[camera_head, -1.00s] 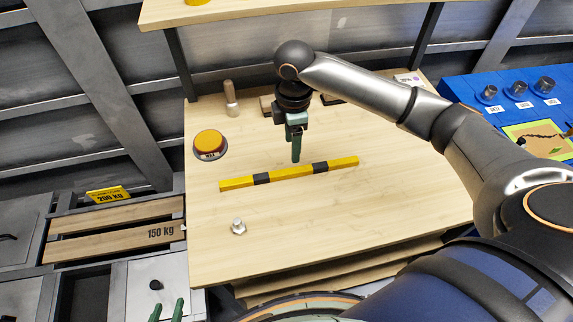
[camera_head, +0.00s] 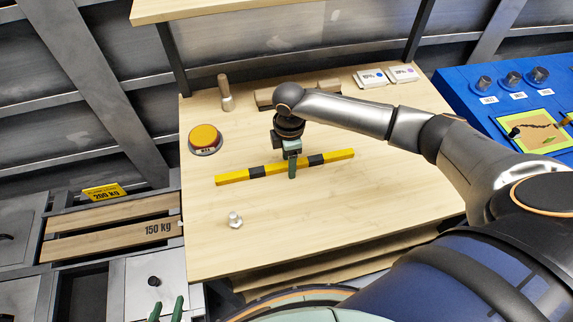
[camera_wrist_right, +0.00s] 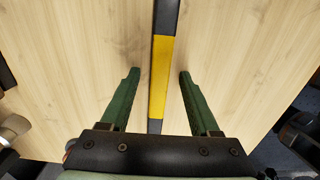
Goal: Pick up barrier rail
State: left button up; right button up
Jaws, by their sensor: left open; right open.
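The barrier rail (camera_head: 234,176) is a long yellow bar with black bands, lying on the wooden table. My right gripper (camera_head: 291,175) is over the middle of the rail, pointing down. In the right wrist view the rail (camera_wrist_right: 162,75) runs between the two green fingers of the right gripper (camera_wrist_right: 157,85), which are open with a gap on each side; it is not gripped. My left gripper (camera_head: 167,310) shows only as two green fingertips, apart, at the bottom left of the head view. The gripper hides part of the rail's middle.
On the wooden table (camera_head: 330,220) are a yellow round button (camera_head: 205,138), a metal bolt (camera_head: 235,219) and a wooden-handled tool (camera_head: 225,92). A blue panel (camera_head: 470,95) stands at right. The table's front is mostly clear.

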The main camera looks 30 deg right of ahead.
jog(key=shift+c, duration=0.3)
grip_shut()
jog(key=shift+r, duration=0.1)
